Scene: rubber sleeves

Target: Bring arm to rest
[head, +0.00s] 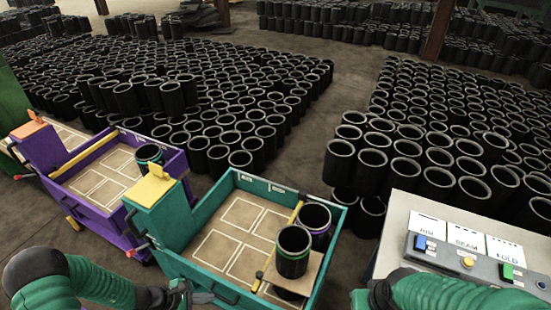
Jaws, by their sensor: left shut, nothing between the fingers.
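My left arm (95,283) comes in at the bottom left, green with black joints. My left gripper (184,294) is dark, shut and empty, low in the picture by the near left corner of the teal cart (190,262). Whether it touches the cart is hard to tell. My right arm (450,291) shows at the bottom right in front of the control panel. Its gripper is below the frame.
In the teal cart, a green-banded sleeve (293,262) stands on a wooden stand and a purple-banded sleeve (322,232) is behind it. A purple cart (75,158) stands left. A button panel (455,262) is right. Black sleeves (240,95) crowd the floor behind.

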